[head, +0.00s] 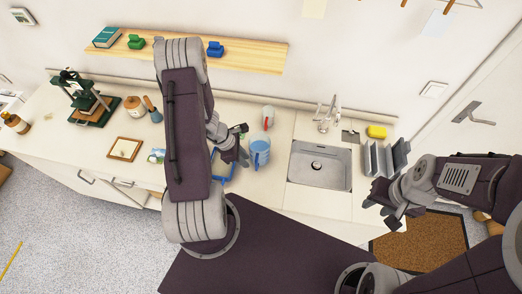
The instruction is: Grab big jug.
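A blue jug (260,153) with a handle stands on the counter left of the sink. It is the largest jug-like vessel I see. A smaller red and pale jug or mug (268,117) stands behind it. My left gripper (243,145) is just left of the blue jug, with its fingers apart and nothing visible between them. Whether a finger touches the jug is unclear. My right gripper (380,211) is at the counter's front edge, right of the sink, with its fingers apart and empty.
The sink (320,166) with its tap (327,114) lies right of the jug. A grey rack (385,157) and yellow sponge (377,131) stand further right. A blue object (222,180) lies near the front edge, partly behind my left arm. A wooden shelf (255,54) hangs above.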

